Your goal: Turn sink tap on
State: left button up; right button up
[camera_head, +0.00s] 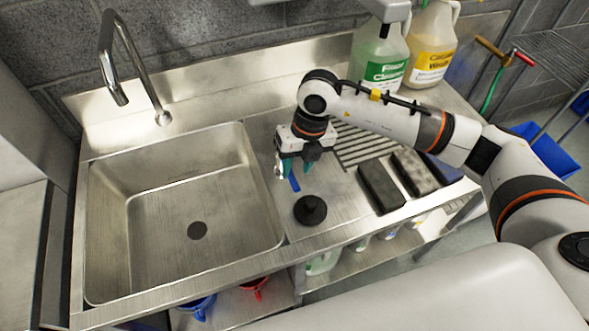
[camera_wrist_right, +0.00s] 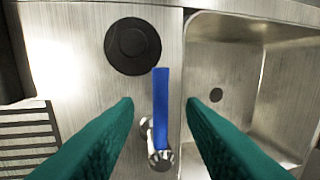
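A curved chrome spout (camera_head: 108,65) stands at the back left over the steel sink basin (camera_head: 150,215). No water shows under it. The tap handle is a blue lever (camera_wrist_right: 161,95) on a small chrome valve (camera_wrist_right: 160,158), on the counter right of the basin; the lever also shows in the head view (camera_head: 294,184). My right gripper (camera_head: 295,174) is just above the valve. In the wrist view its teal fingers (camera_wrist_right: 160,106) are open, one on each side of the lever, with gaps visible. My left gripper is not in view.
A black round knob-like piece (camera_head: 310,210) stands in front of the lever. Dark pads (camera_head: 380,185) lie to the right beside a ribbed drain area (camera_head: 360,147). Cleaner jugs (camera_head: 380,55) stand at the back right. The basin is empty.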

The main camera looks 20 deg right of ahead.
aim_at(293, 178)
jog(key=shift+a+f, duration=0.2)
jog(key=shift+f, duration=0.65)
jog(key=shift+a+f, duration=0.15)
jog(key=shift+f, duration=0.65)
grip_shut()
